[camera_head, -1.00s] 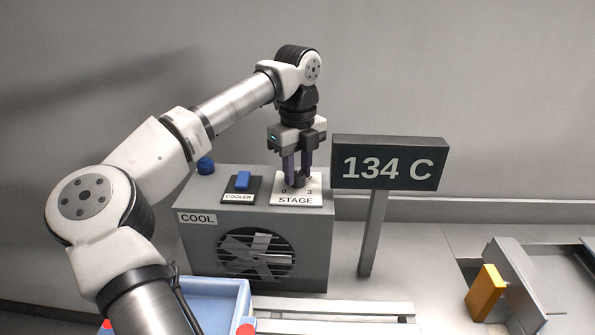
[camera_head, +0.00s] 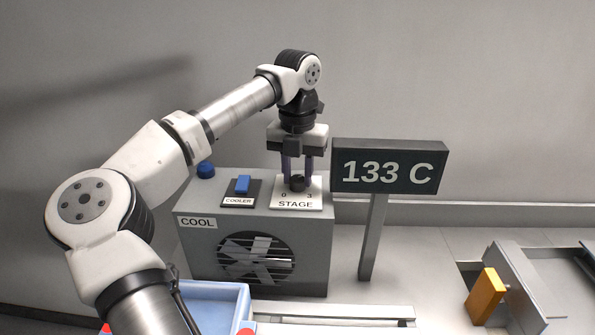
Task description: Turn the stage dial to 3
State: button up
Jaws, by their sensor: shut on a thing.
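The stage dial (camera_head: 297,184) is a small dark knob on a white plate (camera_head: 296,205) marked STAGE, with 0 at its left and 3 at its right. The plate lies on top of the grey COOL box (camera_head: 260,215). My gripper (camera_head: 297,179) points straight down from above, its two fingers shut on the dial from either side. The dial's pointer is too small and partly hidden, so I cannot tell which number it faces.
Left of the dial is a blue COOLER switch (camera_head: 243,184), and a blue button (camera_head: 206,170) stands at the box's back left. A sign (camera_head: 388,166) reading 133 C stands close at the right. A blue tray (camera_head: 235,293) lies in front.

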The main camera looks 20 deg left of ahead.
aim_at(298, 177)
jog(key=m, duration=0.4)
jog(key=shift+m, duration=0.3)
jog(key=m+p, duration=0.1)
jog(key=m, duration=0.2)
jog(key=shift+m, duration=0.4)
jog(key=m, duration=0.3)
jog(key=shift+m+p, duration=0.4)
jog(key=shift+m, duration=1.7)
jog(key=o, duration=1)
notch_tip(298, 177, up, 14)
jog(key=shift+f+b, duration=0.1)
jog(key=shift+b, duration=0.85)
